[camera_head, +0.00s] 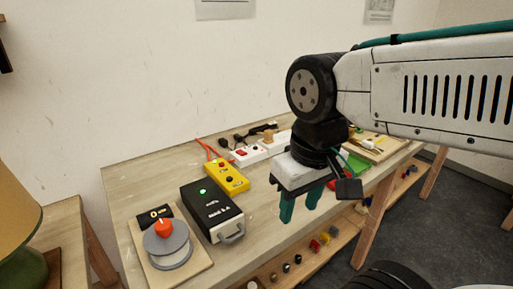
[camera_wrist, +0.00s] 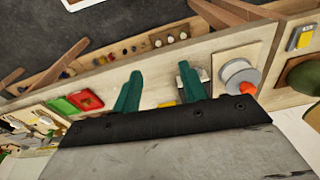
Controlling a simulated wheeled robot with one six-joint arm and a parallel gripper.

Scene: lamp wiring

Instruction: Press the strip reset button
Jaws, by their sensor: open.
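The white power strip (camera_head: 249,154) lies toward the back of the workbench in the head view, with a red part near its left end. I cannot tell at this size which part is its reset button. My gripper (camera_head: 300,205) hangs fingers-down over the front part of the bench, to the right of the strip and nearer the camera. Its two green fingers are apart with nothing between them. In the wrist view my gripper (camera_wrist: 158,88) is also open and empty, and I cannot make out the strip there.
A yellow box (camera_head: 227,177) with buttons, a black box (camera_head: 211,211) with a green light, and a grey dial with a red knob (camera_head: 163,227) stand left of my gripper. A lower shelf (camera_head: 318,246) holds small coloured parts. A lamp (camera_head: 22,225) stands at far left.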

